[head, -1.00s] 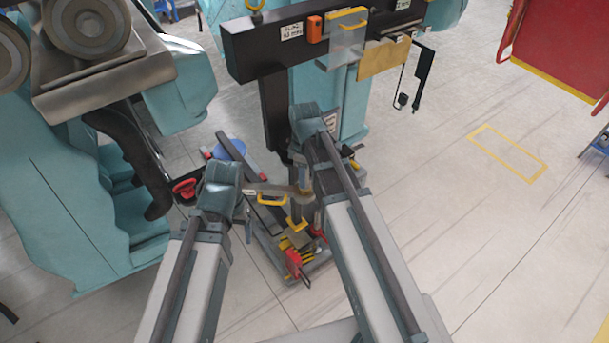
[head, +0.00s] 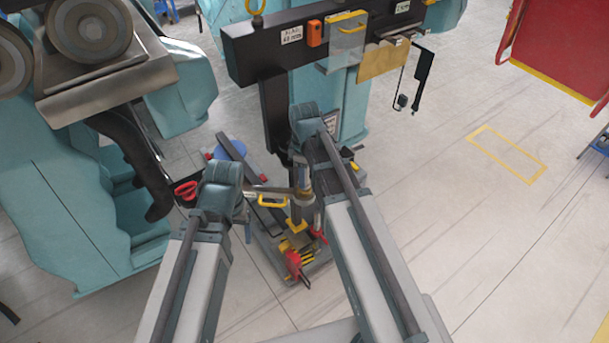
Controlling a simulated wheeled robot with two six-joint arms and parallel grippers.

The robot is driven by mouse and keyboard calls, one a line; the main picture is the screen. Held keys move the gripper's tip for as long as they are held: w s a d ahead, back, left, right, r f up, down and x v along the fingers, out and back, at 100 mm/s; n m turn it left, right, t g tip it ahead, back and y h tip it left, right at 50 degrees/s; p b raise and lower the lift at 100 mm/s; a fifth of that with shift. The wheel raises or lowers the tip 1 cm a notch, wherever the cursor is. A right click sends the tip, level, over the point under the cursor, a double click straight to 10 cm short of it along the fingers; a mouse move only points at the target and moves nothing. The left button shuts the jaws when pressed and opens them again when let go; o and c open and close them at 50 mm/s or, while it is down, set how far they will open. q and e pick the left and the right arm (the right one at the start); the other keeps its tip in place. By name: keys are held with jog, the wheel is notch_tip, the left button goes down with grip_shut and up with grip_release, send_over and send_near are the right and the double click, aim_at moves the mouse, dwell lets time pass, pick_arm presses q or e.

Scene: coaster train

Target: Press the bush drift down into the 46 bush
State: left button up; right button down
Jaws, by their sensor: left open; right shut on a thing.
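My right gripper (head: 303,188), small and partly hidden by its own arm, is shut on an upright, narrow metal piece that looks like the bush drift (head: 302,174). Below it stands a short grey cylindrical part (head: 304,213), close under the held piece. I cannot tell whether it is the 46 bush, or whether the two touch. My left gripper (head: 250,190) is open at the end of the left arm, to the left of the held piece. A slim bar-like shape spans from it towards the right gripper. Its fingertips are hard to make out.
A low tool cart (head: 300,270) with yellow and red tools lies below the grippers. A red ring-shaped item (head: 186,190) is at left. A black beam (head: 270,50) with hanging panels stands behind, beside teal machinery (head: 70,200).

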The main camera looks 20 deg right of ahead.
jog(key=shift+r+p, duration=0.8)
dwell(1.1)
jog(key=shift+r+p, duration=1.9)
jog(key=shift+r, duration=0.05)
